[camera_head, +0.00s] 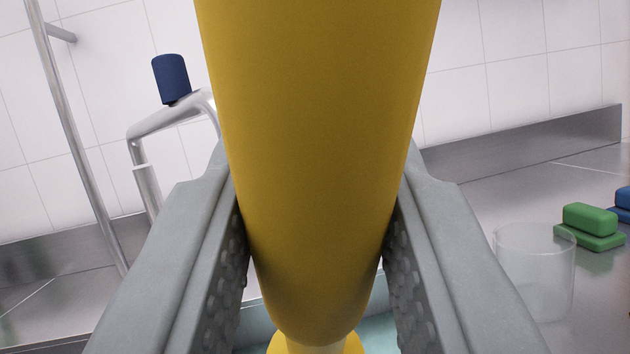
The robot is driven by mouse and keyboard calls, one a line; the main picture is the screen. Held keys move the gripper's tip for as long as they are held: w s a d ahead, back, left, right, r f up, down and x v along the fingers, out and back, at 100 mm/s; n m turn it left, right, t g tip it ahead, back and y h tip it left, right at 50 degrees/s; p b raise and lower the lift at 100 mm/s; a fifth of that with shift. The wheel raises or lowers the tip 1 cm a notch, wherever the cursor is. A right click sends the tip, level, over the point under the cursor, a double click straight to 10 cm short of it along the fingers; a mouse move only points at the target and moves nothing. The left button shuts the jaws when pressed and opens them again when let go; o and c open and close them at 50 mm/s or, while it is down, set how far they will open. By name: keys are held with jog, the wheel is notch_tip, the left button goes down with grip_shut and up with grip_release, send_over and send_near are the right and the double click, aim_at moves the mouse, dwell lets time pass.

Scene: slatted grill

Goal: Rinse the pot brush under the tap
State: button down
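A thick yellow handle (320,150) fills the middle of the view, wide at the top and narrowing downward. I take it for the pot brush; no bristles show clearly. A yellow rounded part shows below it at the bottom edge. My gripper (318,250) has its two grey fingers on either side of the handle, with their bumpy pads pressed against it. The tap (165,122), a bent metal pipe with a dark blue knob (171,78), stands behind to the left. Its spout is partly hidden by the handle.
A clear glass (535,268) stands on the metal counter at right. Green (590,222) and blue (624,203) blocks lie beyond it. A vertical metal pole (75,130) rises at left. A pale teal surface shows low behind the handle. White tiled wall stands behind.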

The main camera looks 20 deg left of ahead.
aim_at(350, 149)
jog(key=w+a+f, duration=0.2)
jog(key=w+a, duration=0.4)
jog(key=w, duration=0.3)
dwell(0.7)
jog(key=shift+a, duration=0.1)
jog(key=shift+s, duration=0.1)
jog(key=shift+s+d, duration=0.75)
jog(key=shift+s, duration=0.35)
jog(key=shift+s+d, duration=0.8)
jog(key=shift+s, duration=0.25)
jog(key=shift+s+d, duration=0.75)
jog(key=shift+s, duration=0.35)
jog(key=shift+s+d+r, duration=0.7)
jog(key=shift+s+r, duration=0.3)
jog(key=shift+s, duration=0.05)
jog(key=shift+s+d+r, duration=0.7)
jog(key=shift+s+r, duration=0.25)
jog(key=shift+s, duration=0.05)
jog(key=shift+r, duration=0.1)
